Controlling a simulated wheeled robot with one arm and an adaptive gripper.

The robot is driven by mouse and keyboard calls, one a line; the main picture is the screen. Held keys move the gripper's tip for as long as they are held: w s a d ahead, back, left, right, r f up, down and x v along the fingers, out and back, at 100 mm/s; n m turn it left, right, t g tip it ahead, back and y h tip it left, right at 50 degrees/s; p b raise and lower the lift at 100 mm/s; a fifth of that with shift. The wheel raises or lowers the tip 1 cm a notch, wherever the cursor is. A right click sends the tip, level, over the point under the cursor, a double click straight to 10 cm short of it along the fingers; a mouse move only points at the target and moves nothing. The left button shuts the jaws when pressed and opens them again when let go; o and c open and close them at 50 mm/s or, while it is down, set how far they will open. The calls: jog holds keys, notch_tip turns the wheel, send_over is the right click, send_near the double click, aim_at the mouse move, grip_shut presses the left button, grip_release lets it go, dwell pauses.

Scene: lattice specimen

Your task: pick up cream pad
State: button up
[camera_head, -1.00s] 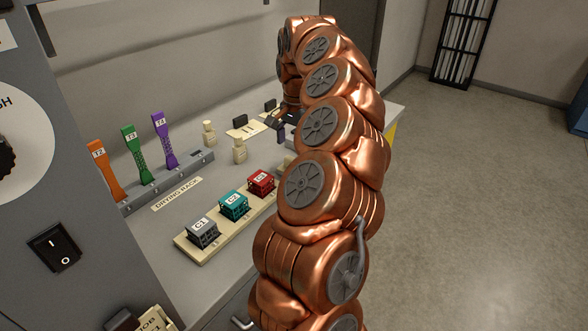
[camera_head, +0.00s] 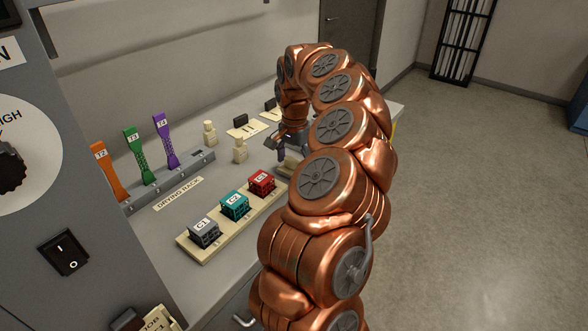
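A cream piece (camera_head: 289,165), which may be the cream pad, shows on the bench just left of my arm. Its right side is hidden behind my copper arm. My gripper (camera_head: 279,148) is bent down over the bench just above and behind this piece. Part of the gripper is hidden by my arm. I cannot tell whether its fingers touch anything or how far apart they are.
A cream tray (camera_head: 190,250) holds grey C1, teal C2 and red C3 lattice cubes. Behind it stands a drying rack (camera_head: 150,195) with orange, green and purple specimens. Two cream bottle-shaped pieces (camera_head: 240,150) stand near the gripper. Grey machine housing fills the left.

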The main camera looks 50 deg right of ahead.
jog(key=c, duration=0.9)
jog(key=shift+o, duration=0.2)
jog(key=shift+r, duration=0.1)
